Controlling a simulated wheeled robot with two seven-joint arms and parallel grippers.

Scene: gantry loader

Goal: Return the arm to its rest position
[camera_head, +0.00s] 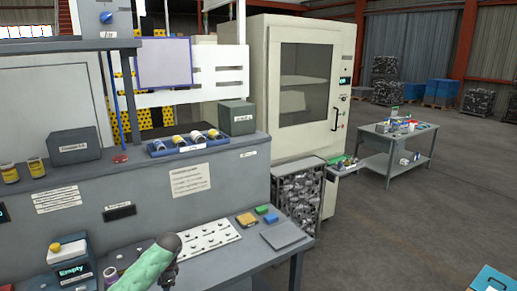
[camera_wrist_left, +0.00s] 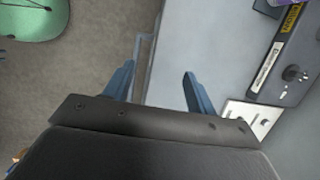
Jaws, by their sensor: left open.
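My left gripper (camera_wrist_left: 158,70) shows in the left wrist view with its two blue fingers spread apart and nothing between them. Below the fingers are the grey edge of a workbench and the brown-grey floor. In the head view a green arm link of mine reaches in at the bottom, in front of the bench; the gripper's fingers cannot be made out there. My right gripper is in neither view.
The grey workbench (camera_head: 283,234) carries a white plate with knobs (camera_head: 208,240) and a box labelled "Empty" (camera_head: 73,268). A wire bin (camera_head: 300,195) stands beside it. A cream machine cabinet (camera_head: 272,95) stands behind. Open floor (camera_head: 410,225) lies to the right.

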